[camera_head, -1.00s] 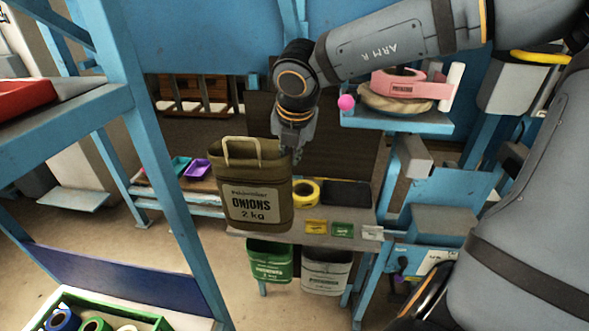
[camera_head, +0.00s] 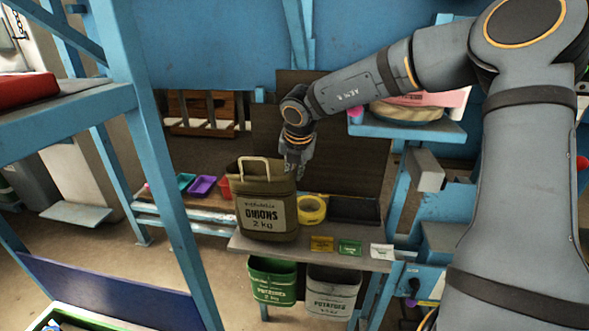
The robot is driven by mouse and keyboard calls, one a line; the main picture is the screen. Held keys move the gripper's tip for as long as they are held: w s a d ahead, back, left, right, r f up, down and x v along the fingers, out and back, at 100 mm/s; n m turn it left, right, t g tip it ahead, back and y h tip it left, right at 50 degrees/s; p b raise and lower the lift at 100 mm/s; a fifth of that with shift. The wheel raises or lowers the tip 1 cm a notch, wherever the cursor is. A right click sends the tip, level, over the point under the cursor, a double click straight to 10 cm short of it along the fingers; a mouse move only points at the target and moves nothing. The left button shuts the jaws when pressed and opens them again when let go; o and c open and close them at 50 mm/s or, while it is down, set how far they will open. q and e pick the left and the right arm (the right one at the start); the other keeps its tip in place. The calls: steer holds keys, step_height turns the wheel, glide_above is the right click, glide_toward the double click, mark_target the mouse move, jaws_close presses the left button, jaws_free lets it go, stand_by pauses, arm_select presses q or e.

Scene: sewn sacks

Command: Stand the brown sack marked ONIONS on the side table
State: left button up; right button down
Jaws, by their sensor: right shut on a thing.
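The brown sack marked ONIONS 2 kg (camera_head: 266,210) is upright at the left end of the side table (camera_head: 300,252). Its pale handle loop stands up at the top. Its base overlaps the table top; I cannot tell whether it rests there or hangs just above. My right gripper (camera_head: 294,172) points down at the sack's back right rim and is shut on the sack. The fingertips are partly hidden behind the rim. My left gripper is not in view.
A yellow tape roll (camera_head: 311,210) and a dark tray (camera_head: 354,210) lie right of the sack. Several small tags line the table's front. Green (camera_head: 272,281) and grey (camera_head: 333,292) sacks hang below. A blue rack post (camera_head: 172,190) stands at left.

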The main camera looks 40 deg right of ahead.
mark_target(295, 181)
step_height(295, 181, down, 3)
steer(key=shift+w+d+r, duration=0.1)
steer(key=shift+w+r, duration=0.05)
steer(key=c, duration=1.7)
jaws_free()
steer(key=shift+s, duration=0.2)
steer(key=shift+o, duration=1.2)
steer(key=shift+s+a, duration=0.1)
steer(key=shift+a, duration=0.1)
steer(key=p+v, duration=0.2)
steer(key=v, duration=1)
